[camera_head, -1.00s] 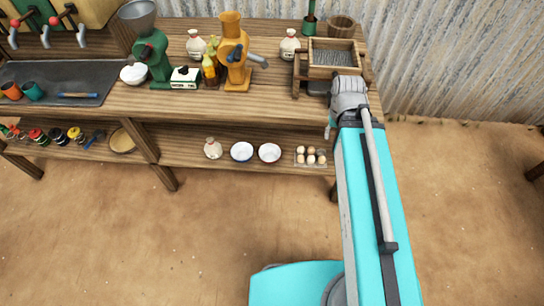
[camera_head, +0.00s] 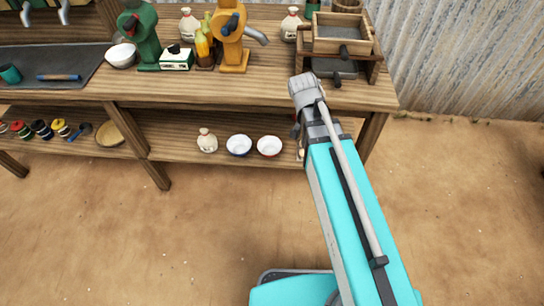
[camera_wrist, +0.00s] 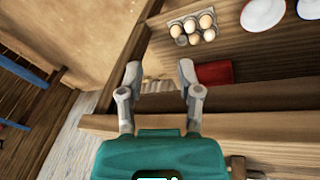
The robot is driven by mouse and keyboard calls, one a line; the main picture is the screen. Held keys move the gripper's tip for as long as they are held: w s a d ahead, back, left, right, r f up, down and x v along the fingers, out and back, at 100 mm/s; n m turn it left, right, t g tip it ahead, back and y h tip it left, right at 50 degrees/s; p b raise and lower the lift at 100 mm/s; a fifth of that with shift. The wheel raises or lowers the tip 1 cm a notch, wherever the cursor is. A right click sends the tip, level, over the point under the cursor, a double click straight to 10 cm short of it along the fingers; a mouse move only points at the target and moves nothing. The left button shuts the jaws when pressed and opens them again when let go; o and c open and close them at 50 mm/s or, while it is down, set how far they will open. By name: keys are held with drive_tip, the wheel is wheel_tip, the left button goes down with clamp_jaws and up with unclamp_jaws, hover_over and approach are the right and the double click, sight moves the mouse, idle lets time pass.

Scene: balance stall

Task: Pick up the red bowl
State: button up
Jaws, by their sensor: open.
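The red bowl (camera_head: 270,146), white inside with a red outside, sits on the lower shelf of the stall, right of a blue-rimmed white bowl (camera_head: 239,145). In the wrist view the red bowl (camera_wrist: 263,13) is at the top right, partly cut off, beside the blue bowl (camera_wrist: 308,8). My gripper (camera_wrist: 159,80) is open and empty, with its fingers by the shelf's edge, apart from the red bowl. In the head view my arm reaches to just right of the bowls and mostly hides the gripper.
A flat red object (camera_wrist: 214,73) is near the fingers. The upper counter (camera_head: 200,90) overhangs the shelf.

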drive_tip(key=w+a+f+m+t+h+b, duration=0.1)
drive_tip(key=w+a+f+m+h+b, duration=0.15)
drive_tip(key=a+f+b, duration=0.45)
drive_tip(key=w+a+f+m+t+h+b, duration=0.1)
drive_tip(key=w+a+f+m+b, duration=0.25)
drive_tip(key=f+b, duration=0.7)
drive_tip(key=m+t+h+b, duration=0.1)
drive_tip(key=m+t+b, duration=0.3)
drive_tip(key=b, duration=1.2)
approach(272, 155)
drive_tip(key=shift+s+a+r+m+g, duration=0.15)
drive_tip(key=shift+s+a+r+m, duration=0.1)
drive_tip(key=shift+a+r, duration=0.3)
drive_tip(key=shift+s+a+r+m+g, duration=0.15)
drive_tip(key=shift+s+a+r+m, duration=0.15)
drive_tip(key=shift+a+r, duration=0.25)
drive_tip(key=shift+d, duration=0.1)
drive_tip(key=shift+b+x, duration=2.6)
drive_tip(key=shift+x, duration=1.65)
drive_tip(key=shift+d+r, duration=0.1)
